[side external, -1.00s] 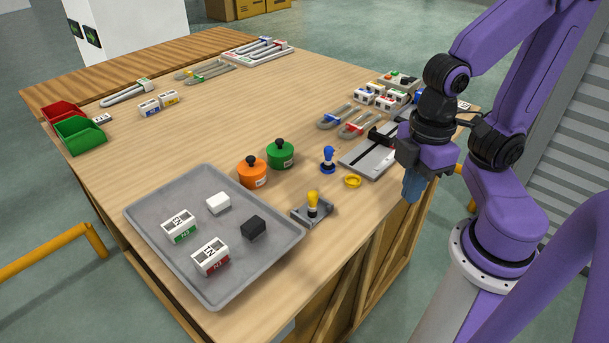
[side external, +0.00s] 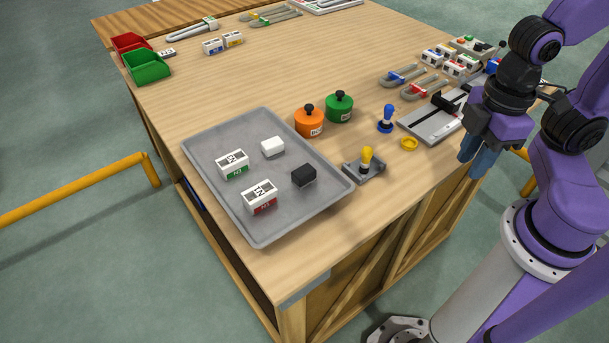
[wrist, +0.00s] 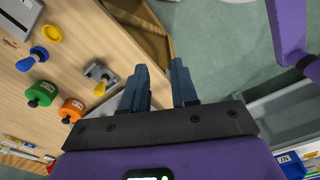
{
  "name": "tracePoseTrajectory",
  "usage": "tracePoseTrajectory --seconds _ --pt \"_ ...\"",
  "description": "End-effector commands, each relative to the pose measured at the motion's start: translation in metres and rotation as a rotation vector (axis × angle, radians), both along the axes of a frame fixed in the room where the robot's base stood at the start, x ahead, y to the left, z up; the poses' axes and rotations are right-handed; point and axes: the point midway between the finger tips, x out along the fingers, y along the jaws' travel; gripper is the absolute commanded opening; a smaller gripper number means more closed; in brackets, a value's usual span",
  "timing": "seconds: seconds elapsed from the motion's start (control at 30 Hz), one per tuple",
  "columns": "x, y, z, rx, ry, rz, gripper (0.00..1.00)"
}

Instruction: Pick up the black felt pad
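The black felt pad (side external: 303,175) is a small dark block on the right side of the grey tray (side external: 262,232). A white block (side external: 272,147) and two labelled white boxes, one with a green band (side external: 232,164) and one with a red band (side external: 259,197), share the tray. My gripper (side external: 476,160) is off the table's right edge, well to the right of the pad. In the wrist view its two blue fingers (wrist: 160,68) are apart with nothing between them. The pad cannot be made out in the wrist view.
A yellow-handled stamp on a grey base (side external: 365,165), a yellow ring (side external: 409,143) and a blue-handled stamp (side external: 386,120) stand between gripper and tray. Orange (side external: 309,121) and green (side external: 339,106) pots stand behind the tray. The table's front corner is bare.

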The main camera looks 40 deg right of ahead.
Motion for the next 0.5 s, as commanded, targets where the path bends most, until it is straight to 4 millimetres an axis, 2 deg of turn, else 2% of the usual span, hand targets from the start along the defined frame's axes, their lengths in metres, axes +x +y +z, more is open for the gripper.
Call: tracePoseTrajectory --seconds 0.03,0.1,0.37,0.5 --pt "0.0000 0.0000 0.0000 0.000 0.000 0.000 0.46" --pt "0.0000 0.0000 0.0000 0.000 0.000 0.000 0.66" --pt "0.0002 0.0001 0.0000 0.000 0.000 0.000 0.66" --pt "0.0094 0.0078 0.0021 -0.002 0.000 0.015 0.66"
